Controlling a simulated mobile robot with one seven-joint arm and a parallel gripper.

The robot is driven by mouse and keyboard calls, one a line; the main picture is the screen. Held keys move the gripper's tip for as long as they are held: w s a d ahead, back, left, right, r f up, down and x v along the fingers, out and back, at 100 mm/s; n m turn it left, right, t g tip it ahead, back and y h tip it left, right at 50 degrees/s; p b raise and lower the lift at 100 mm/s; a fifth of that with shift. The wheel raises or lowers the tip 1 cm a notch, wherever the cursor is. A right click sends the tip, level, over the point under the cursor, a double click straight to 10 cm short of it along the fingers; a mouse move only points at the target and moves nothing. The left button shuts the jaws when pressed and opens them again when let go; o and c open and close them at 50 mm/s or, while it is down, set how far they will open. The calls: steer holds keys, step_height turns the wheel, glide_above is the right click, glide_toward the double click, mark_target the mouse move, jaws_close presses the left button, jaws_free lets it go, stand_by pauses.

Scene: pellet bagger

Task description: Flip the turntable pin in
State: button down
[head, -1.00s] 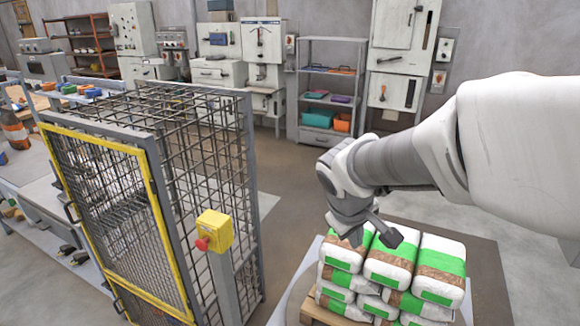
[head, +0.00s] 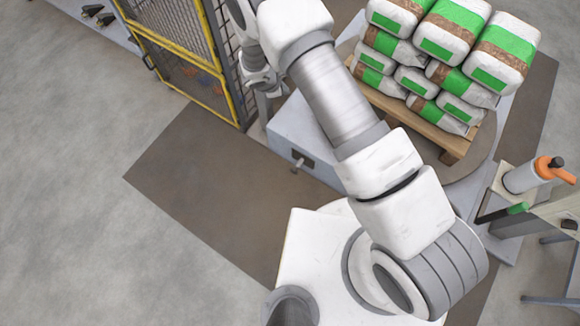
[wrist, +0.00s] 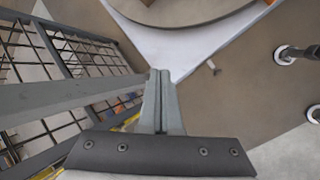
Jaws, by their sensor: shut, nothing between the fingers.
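The turntable pin (head: 298,165) is a small grey lever that sticks out of a dark slot in the front face of the pale turntable base (head: 290,128). In the wrist view the pin (wrist: 214,68) is a small stub at the edge of the base (wrist: 165,50). My gripper (wrist: 160,74) is shut and empty. Its fingertips are to the left of the pin and apart from it in the wrist view. In the head view my arm covers part of the base, and the fingers are hard to make out near the cage.
A pallet (head: 452,150) stacked with white and green bags stands on the round turntable (head: 478,165). A yellow-framed mesh cage (head: 205,95) stands close at the left of my gripper. A stand with an orange-topped container (head: 525,178) is at the right. The floor in front is clear.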

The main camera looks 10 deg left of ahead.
mark_target(300, 163)
steer(key=s+f+n+b, duration=0.2)
steer(key=s+f, duration=0.4)
steer(key=f, duration=0.5)
steer(key=s+f+n+g+b, duration=0.1)
steer(key=s+f+n, duration=0.3)
steer(key=f, duration=0.8)
steer(key=s+f+n+b, duration=0.3)
steer(key=s+f, duration=0.5)
steer(key=f, duration=0.4)
steer(key=shift+d+f+g+y, duration=0.2)
steer(key=shift+d+g+y, duration=0.1)
steer(key=shift+g+y, duration=0.1)
steer(key=w+d+f+b, duration=0.3)
steer(key=w+f+b, duration=0.4)
steer(key=f+b, duration=0.2)
steer(key=shift+f, duration=0.2)
steer(key=shift+d, duration=0.1)
steer(key=shift+w, duration=0.1)
